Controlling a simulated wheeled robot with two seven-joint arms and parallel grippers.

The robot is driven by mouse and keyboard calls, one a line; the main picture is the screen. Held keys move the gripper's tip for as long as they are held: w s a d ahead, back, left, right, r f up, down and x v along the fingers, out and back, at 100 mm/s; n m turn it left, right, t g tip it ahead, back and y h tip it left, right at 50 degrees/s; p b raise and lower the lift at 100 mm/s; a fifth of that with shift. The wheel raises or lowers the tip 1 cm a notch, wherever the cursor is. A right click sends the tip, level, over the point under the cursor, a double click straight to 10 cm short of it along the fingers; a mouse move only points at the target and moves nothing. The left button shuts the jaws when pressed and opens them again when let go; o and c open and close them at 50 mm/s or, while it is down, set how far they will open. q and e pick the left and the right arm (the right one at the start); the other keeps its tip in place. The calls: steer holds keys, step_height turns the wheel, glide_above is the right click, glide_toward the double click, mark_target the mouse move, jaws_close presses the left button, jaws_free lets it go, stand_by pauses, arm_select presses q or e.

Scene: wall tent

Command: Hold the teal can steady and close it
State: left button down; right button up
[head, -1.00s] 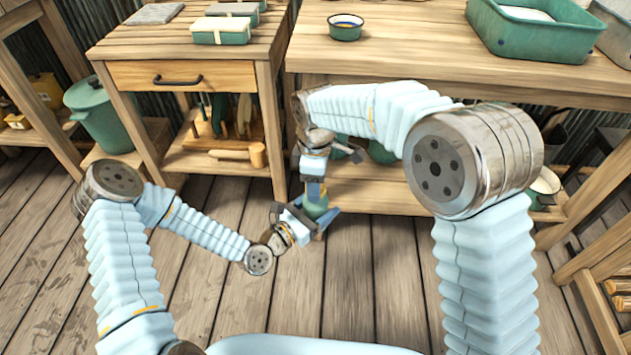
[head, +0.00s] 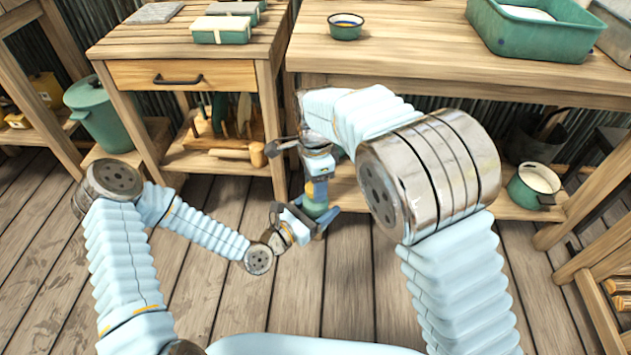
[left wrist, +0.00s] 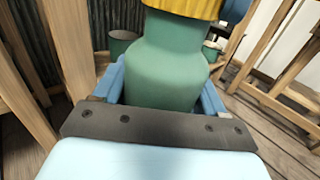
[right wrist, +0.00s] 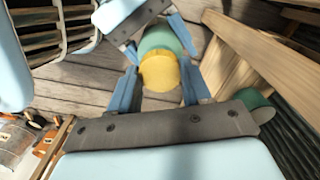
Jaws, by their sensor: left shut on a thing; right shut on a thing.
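The teal can (head: 316,207) is held upright above the floor, in front of the workbench. In the left wrist view its body (left wrist: 166,68) stands between the blue fingers of my left gripper (left wrist: 165,85), which is shut on it. A yellow lid (right wrist: 158,72) is on top of the can. It also shows at the top of the left wrist view (left wrist: 185,8). My right gripper (right wrist: 158,88) is over the can from above, shut on the lid. The seam between lid and can is too small to judge in the head view.
The workbench (head: 420,65) with a small enamel bowl (head: 345,27) and a green tub (head: 530,35) is behind the grippers. A drawer table (head: 185,75) stands to the left. A lidded green pot (head: 97,112) is further left. The plank floor in front is open.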

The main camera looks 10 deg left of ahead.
steer(key=o, duration=1.2)
steer(key=shift+r, duration=2.3)
steer(key=shift+c, duration=0.5)
steer(key=n, duration=0.3)
steer(key=r+n, duration=0.1)
steer(key=n, duration=0.1)
steer(key=shift+n, duration=0.4)
steer(key=n, duration=0.5)
steer(key=shift+r+n, duration=0.4)
steer(key=n, duration=0.2)
steer(key=r+n, duration=0.1)
steer(key=n, duration=0.7)
steer(key=shift+r+n, duration=0.3)
